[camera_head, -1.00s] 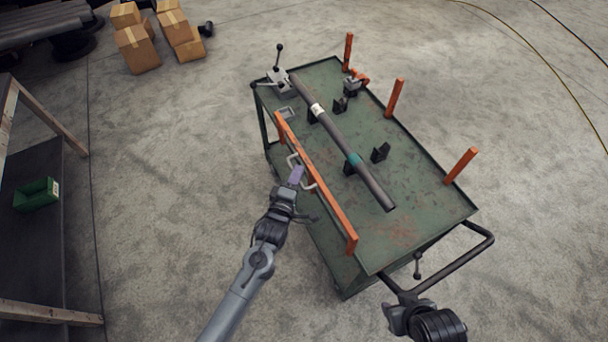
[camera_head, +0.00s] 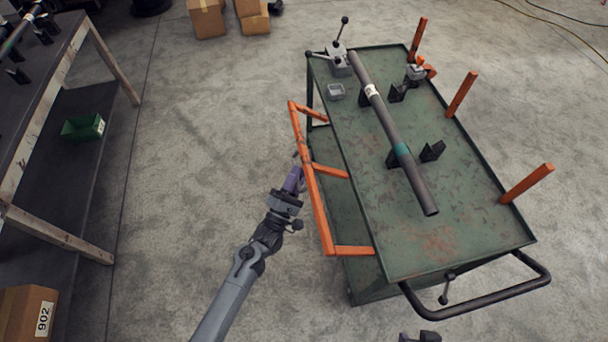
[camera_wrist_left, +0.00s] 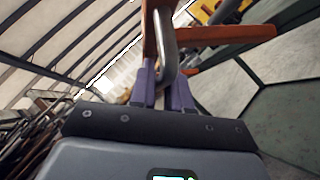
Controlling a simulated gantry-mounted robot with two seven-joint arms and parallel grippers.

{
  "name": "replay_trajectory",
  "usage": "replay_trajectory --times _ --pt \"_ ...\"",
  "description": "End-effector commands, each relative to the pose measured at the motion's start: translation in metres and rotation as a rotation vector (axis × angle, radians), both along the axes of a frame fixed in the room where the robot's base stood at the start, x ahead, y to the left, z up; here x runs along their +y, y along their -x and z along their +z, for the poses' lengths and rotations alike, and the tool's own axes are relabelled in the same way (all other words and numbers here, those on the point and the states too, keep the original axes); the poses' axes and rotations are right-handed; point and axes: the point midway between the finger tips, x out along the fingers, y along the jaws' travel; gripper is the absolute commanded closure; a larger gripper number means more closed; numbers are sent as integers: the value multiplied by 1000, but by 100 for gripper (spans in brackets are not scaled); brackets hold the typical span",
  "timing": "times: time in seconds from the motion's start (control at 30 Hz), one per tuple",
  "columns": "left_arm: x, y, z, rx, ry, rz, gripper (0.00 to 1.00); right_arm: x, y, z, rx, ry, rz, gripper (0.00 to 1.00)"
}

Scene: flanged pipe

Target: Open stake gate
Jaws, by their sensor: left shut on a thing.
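The orange stake gate (camera_head: 318,208) is swung outward from the left long side of the green cart (camera_head: 435,240). Its long rail stands apart from the cart, and its short posts reach back to the cart's side. My left gripper (camera_head: 295,180) is outside the rail, near its middle. In the left wrist view, the purple fingers of my left gripper (camera_wrist_left: 165,88) are shut on the grey metal handle (camera_wrist_left: 168,48) of the orange gate (camera_wrist_left: 225,33). A small dark part of my right gripper (camera_head: 420,337) shows at the bottom edge; its fingers cannot be made out.
A grey pipe (camera_head: 393,135) with a teal band lies along the cart top among black supports. Orange stakes (camera_head: 527,183) stand along the cart's far side. A workbench (camera_head: 45,150) with a green bin (camera_head: 83,127) stands left. The floor between bench and cart is clear.

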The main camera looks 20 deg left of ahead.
Motion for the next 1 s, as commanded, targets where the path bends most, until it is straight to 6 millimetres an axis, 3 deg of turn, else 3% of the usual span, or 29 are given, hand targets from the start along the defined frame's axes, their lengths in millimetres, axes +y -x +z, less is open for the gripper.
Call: replay_trajectory --times 0.3,0.9,0.93,1.0 --pt "6 3 -24 1 -3 0 100 -1 0 -12 0 2 1 57" --pt "8 4 -28 0 -5 2 100 -3 0 -14 -1 10 6 57" --pt "8 4 -28 0 -5 2 80 -2 0 -14 0 9 6 57" --pt "7 4 -28 0 -5 2 69 -2 0 -14 0 9 5 57"
